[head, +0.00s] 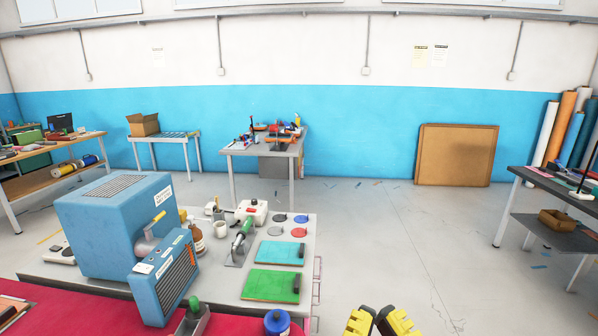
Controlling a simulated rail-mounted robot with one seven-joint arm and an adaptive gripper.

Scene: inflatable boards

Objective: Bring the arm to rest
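My gripper (380,318) shows only as two yellow and black finger parts at the bottom edge of the head view. They stand a little apart, with floor visible between their upper ends and nothing seen held there. The rest of the gripper and the arm are cut off by the frame. The gripper is to the right of the grey worktable (225,287), over grey floor in the picture.
The near worktable carries a blue machine (112,225), a green-handled tool (241,242), a teal board (279,252), a green board (271,285) and a white mug (220,229). A dark side table (535,184) stands right. Floor between (405,245) is mostly clear.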

